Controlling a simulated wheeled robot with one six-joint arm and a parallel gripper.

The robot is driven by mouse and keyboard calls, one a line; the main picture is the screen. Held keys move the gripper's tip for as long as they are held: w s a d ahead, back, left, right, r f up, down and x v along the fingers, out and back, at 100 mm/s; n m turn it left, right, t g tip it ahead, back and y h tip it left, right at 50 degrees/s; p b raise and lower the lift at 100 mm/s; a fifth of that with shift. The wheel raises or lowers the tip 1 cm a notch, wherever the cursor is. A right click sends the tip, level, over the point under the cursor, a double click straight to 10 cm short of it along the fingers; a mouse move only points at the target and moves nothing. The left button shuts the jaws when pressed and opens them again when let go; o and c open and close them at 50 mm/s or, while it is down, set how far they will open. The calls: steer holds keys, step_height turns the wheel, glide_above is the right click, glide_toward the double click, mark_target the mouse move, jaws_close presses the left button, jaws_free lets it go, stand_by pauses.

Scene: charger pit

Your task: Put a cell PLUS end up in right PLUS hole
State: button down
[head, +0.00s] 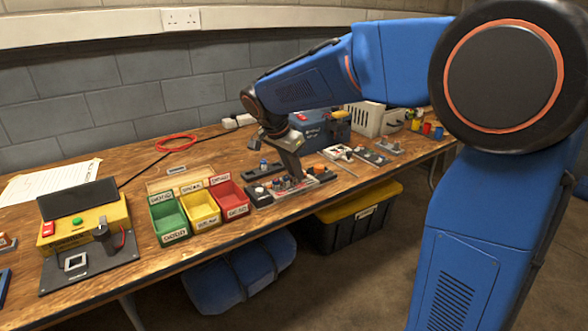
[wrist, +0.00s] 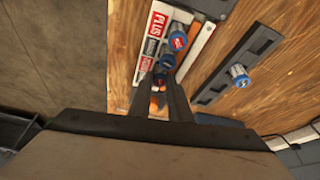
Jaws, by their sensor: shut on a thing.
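My gripper (wrist: 164,88) points down over the pale charger block (wrist: 205,38), which carries a red and white PLUS label (wrist: 157,24). In the head view, my gripper (head: 292,172) is low over the block's row of small parts. Its jaws are shut on a cell; a blue-ended cell (wrist: 166,62) shows at the fingertips, partly hidden by the fingers. Whether the held cell is in a hole, and which end is up, I cannot tell. A further cell (wrist: 238,72) stands in a dark strip rack (wrist: 262,45) to the right.
Green (head: 168,217), yellow (head: 201,207) and red (head: 230,198) bins stand left of the block. A yellow tester box (head: 110,222) is at the far left. A blue box (head: 310,127) stands behind my gripper.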

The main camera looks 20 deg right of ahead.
steer(key=shift+f, duration=0.1)
steer(key=c, duration=1.6)
jaws_free()
steer(key=shift+o, duration=0.2)
steer(key=shift+r, duration=3.5)
